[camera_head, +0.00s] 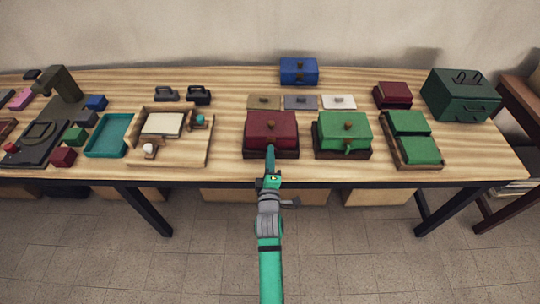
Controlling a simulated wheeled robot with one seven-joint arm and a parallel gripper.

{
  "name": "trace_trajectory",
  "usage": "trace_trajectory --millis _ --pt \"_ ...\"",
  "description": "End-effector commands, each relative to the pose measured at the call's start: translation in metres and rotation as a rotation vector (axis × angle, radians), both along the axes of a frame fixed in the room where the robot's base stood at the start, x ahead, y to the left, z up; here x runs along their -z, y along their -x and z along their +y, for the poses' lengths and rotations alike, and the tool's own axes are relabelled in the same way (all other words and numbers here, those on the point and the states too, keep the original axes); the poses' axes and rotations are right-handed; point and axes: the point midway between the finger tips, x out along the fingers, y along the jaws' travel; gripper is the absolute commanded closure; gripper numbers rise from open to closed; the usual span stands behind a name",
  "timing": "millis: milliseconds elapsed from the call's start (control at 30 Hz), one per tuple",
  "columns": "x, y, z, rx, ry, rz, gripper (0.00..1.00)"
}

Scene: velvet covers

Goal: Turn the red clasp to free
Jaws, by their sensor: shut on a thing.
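My gripper (270,153) reaches the middle of the box's front face, where the clasp would be. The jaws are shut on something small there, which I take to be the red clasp. The clasp itself is hidden behind my gripper, so its angle cannot be told. The lid of the red box looks closed.
A green box (328,130) with a front clasp stands close to the right. A wooden tray (205,157) is to the left. Flat plates (301,102) and a blue box (298,70) lie behind.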

Motion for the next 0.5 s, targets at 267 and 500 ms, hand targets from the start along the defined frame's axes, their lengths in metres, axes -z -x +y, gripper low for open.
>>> trace_trajectory --millis 267,500 --pt "0.0007 -0.0001 0.0003 0.0 0.143 0.0 1.0" --pt "0.0009 -0.0001 -0.0001 0.0 0.196 0.0 1.0"
